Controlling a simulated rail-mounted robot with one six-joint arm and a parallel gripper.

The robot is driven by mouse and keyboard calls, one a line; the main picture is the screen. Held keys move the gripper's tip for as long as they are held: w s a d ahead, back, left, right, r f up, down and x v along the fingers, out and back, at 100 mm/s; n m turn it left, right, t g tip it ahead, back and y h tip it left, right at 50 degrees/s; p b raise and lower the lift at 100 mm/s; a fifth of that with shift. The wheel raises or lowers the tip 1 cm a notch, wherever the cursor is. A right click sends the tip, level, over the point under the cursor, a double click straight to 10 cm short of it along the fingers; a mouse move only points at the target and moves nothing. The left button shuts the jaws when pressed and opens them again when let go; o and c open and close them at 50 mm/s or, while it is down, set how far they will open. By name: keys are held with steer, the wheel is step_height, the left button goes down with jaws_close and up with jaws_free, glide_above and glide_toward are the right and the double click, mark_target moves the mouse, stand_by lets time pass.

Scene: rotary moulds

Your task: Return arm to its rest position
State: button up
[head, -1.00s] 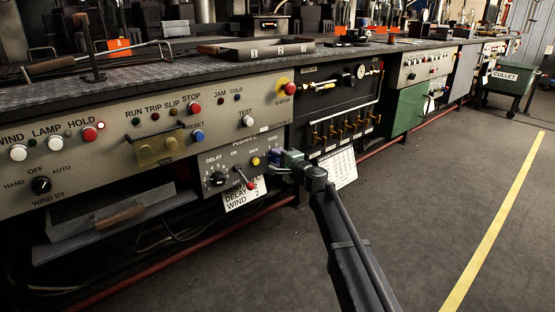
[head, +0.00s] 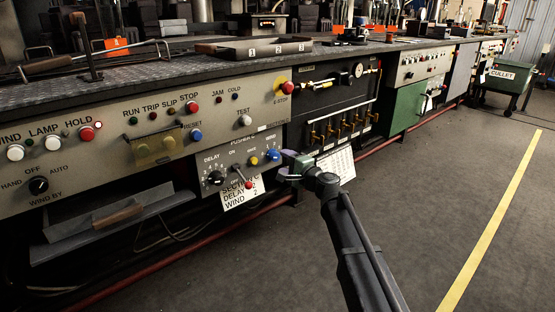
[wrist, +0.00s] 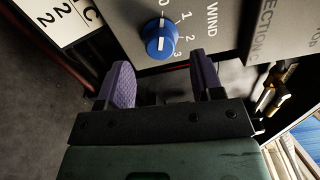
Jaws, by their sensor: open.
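My gripper (head: 287,167) is open and empty just right of the small pusher panel, below the dark valve section. In the wrist view its two purple fingers (wrist: 160,84) stand apart with nothing between them. The blue WIND knob (head: 272,154) is on the panel's right side, left of the fingers and apart from them. In the wrist view the WIND knob (wrist: 161,38) lies beyond the fingertips; its white line points toward the lower numbers, though I cannot tell the exact setting. My arm reaches from the lower right toward the panel.
The DELAY knob (head: 215,178), a red-tipped lever (head: 245,182) and a yellow button (head: 254,160) share the panel. A paper label (head: 242,192) hangs below. A red rail (head: 222,226) runs along the floor. Open floor (head: 440,215) lies to the right, and a green CULLET cart (head: 507,82) stands beyond.

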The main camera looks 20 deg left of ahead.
steer(key=v, duration=0.5)
steer(key=shift+s+d, duration=0.2)
steer(key=shift+d, duration=0.1)
